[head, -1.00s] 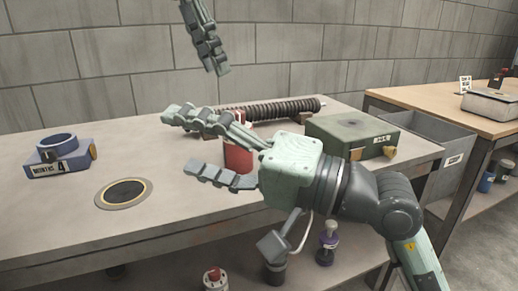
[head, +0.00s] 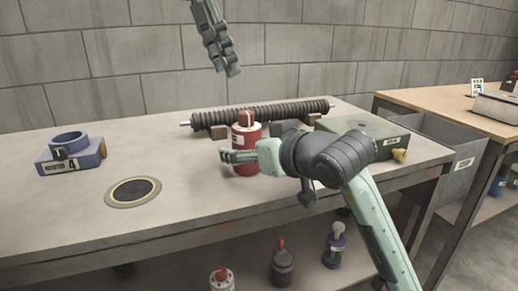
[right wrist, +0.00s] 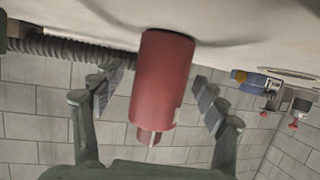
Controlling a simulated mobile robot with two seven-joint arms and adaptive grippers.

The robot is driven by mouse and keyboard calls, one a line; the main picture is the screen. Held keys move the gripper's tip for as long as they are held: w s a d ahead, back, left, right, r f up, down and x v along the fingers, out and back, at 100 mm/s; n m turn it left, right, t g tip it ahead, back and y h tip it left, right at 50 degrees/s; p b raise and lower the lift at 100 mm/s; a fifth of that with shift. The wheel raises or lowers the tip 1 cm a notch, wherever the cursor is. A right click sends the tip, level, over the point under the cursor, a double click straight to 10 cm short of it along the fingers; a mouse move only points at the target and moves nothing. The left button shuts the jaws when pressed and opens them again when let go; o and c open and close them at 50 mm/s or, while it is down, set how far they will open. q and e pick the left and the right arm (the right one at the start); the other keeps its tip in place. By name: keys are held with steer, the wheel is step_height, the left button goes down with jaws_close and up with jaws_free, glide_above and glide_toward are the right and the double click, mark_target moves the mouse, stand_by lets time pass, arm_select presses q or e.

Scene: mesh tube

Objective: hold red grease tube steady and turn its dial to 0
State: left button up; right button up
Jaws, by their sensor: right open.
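The red grease tube (head: 251,133) stands upright on the workbench, in front of the ribbed hose. A red dial knob (head: 246,117) sits on its top; I cannot read its setting. My right gripper (head: 240,157) is low at the tube's front and covers part of its lower body. In the right wrist view the tube (right wrist: 163,80) appears upside down between the two spread fingers, with gaps on both sides. That gripper is open. My left gripper (head: 231,69) hangs above the back of the bench, well clear of the tube; its finger opening cannot be judged.
A ribbed hose (head: 285,112) lies on supports behind the tube. A green box (head: 365,131) stands to the right. A blue device (head: 72,153) and a round dark disc (head: 133,191) are at left. Several canisters stand on the shelf below. The bench between disc and tube is clear.

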steer(key=shift+w+a+f, duration=0.15)
steer(key=shift+w+a, duration=0.1)
steer(key=shift+w, duration=0.2)
arm_select(q)
steer(key=shift+o, duration=0.5)
arm_select(e)
steer(key=c, duration=1.4)
arm_select(q)
steer(key=shift+o, duration=0.5)
steer(key=f+n+g+h, duration=0.1)
steer(key=n, duration=0.1)
steer(key=s+f+n+g+h, duration=0.1)
steer(key=f, duration=0.1)
steer(key=s+f+n+h, duration=0.1)
steer(key=f+n, duration=0.1)
steer(key=shift+d+f+n+g+h, duration=0.1)
steer(key=shift+d+n+g+h, duration=0.2)
steer(key=shift+d+g, duration=0.1)
steer(key=n+t+h, duration=0.3)
steer(key=n+h, duration=0.8)
steer(key=n, duration=1.5)
glide_toward(246, 119)
steer(key=w+d, duration=0.2)
steer(key=d, duration=1.2)
steer(key=shift+w, duration=0.5)
